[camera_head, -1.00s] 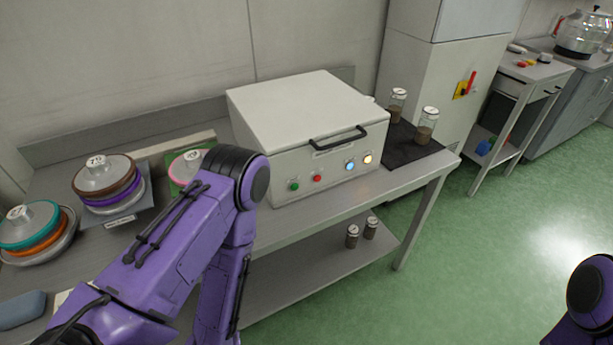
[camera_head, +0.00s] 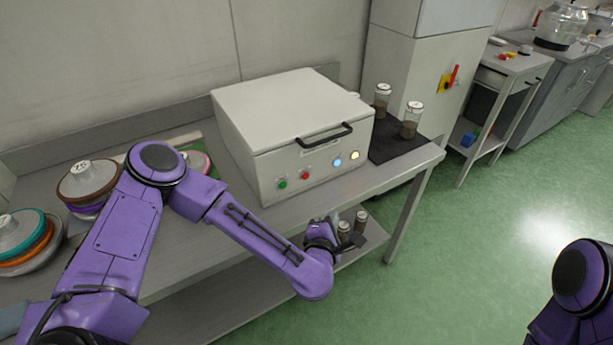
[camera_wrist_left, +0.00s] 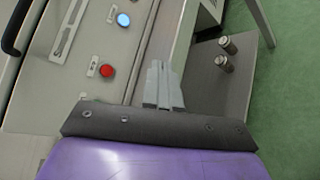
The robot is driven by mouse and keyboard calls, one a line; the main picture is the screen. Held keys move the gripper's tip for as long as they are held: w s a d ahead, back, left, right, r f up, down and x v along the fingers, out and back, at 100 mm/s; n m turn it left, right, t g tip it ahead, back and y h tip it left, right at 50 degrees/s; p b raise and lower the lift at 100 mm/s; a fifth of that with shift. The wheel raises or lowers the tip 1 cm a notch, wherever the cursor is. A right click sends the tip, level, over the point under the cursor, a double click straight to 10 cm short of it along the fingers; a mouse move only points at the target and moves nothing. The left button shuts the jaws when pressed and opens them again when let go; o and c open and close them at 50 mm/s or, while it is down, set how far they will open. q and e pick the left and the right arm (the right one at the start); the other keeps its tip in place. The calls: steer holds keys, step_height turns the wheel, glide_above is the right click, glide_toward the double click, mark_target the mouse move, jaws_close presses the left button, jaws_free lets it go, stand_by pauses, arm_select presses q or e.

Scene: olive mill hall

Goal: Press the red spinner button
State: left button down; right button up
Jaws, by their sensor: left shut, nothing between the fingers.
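The spinner is a white box with a closed lid and a dark handle (camera_head: 300,125) on the bench. The red button (camera_head: 305,175) is on its front panel, between a green button (camera_head: 282,184) and a blue-lit one (camera_head: 338,162). The red button also shows in the left wrist view (camera_wrist_left: 106,70), left of the fingers. My left gripper (camera_head: 334,217) is in front of the box, below the panel, its fingers small in the head view. In the left wrist view the fingers (camera_wrist_left: 162,88) are together and empty, apart from the button. My right gripper is out of view.
Two jars (camera_head: 411,120) stand on a dark mat right of the box. Two more jars (camera_head: 352,226) are on the lower shelf near my left gripper. Stacked discs (camera_head: 88,180) lie at the bench's left. Green floor is clear at right.

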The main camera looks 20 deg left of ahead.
mark_target(306, 176)
arm_select(q)
steer(key=shift+w+a+r+n+y, duration=0.25)
steer(key=shift+w+r+n, duration=0.15)
steer(key=shift+r, duration=0.2)
steer(key=shift+w+a+r+n+y, duration=0.25)
steer(key=shift+w+r+n, duration=0.15)
steer(key=shift+r, duration=0.2)
steer(key=w+a, duration=0.1)
steer(key=a, duration=0.1)
steer(key=w+a, duration=0.3)
steer(key=a, duration=0.1)
steer(key=shift+w, duration=0.3)
steer(key=shift+w+a, duration=0.4)
steer(key=shift+a, duration=0.05)
stand_by(0.8)
steer(key=shift+w+a, duration=0.25)
steer(key=shift+a, duration=0.05)
